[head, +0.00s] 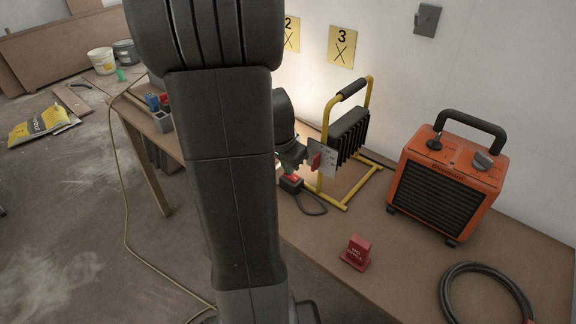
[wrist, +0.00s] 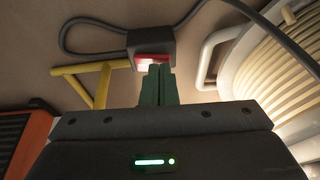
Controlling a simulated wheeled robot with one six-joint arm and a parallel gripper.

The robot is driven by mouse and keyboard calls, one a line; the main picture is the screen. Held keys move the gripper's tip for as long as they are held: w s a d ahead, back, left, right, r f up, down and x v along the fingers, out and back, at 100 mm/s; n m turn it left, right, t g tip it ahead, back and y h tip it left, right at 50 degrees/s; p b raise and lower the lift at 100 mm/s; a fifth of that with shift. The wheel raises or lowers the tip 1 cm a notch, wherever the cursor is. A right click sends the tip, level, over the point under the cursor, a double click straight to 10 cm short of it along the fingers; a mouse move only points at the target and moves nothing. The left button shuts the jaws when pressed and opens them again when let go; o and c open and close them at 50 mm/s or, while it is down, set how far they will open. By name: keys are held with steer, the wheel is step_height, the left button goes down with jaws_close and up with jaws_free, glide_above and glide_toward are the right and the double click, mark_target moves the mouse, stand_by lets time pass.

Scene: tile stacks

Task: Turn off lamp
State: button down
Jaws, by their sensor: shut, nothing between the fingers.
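The lamp (head: 348,134) is a work light with a black ribbed housing on a yellow tube stand, facing the wall. The wall behind it is brightly lit. In the wrist view its pale, lit ribs (wrist: 285,65) fill the right side. A dark switch box (head: 291,184) with a red rocker lies on the table at the stand's left foot. In the wrist view the red rocker (wrist: 147,62) glows and a cable leaves the box. My gripper (wrist: 158,68) is shut and empty, its dark green fingertips overlapping the rocker's lower edge. I cannot tell whether they touch it.
An orange heater (head: 447,185) stands right of the lamp. A small red block (head: 356,253) and a coiled black hose (head: 486,268) lie nearer. A grey plate with a red part (head: 318,158) is by the stand. The table between block and heater is clear.

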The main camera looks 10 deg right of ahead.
mark_target(292, 179)
steer(key=shift+w+a+f+g+b, duration=0.15)
steer(key=shift+f+g+b, duration=0.15)
steer(key=shift+f+b, duration=0.15)
steer(key=shift+r+h, duration=0.15)
steer(key=shift+h, duration=0.25)
steer(key=shift+s, duration=0.25)
steer(key=shift+s+d, duration=0.5)
steer(key=shift+s, duration=0.05)
steer(key=shift+d+r+p, duration=0.1)
steer(key=shift+r+p, duration=0.35)
step_height(292, 179, up, 4)
steer(key=p, duration=0.3)
steer(key=shift+w+r, duration=0.1)
steer(key=shift+r, duration=0.05)
steer(key=v, duration=0.9)
steer(key=shift+w+a, duration=0.15)
steer(key=shift+a, duration=0.15)
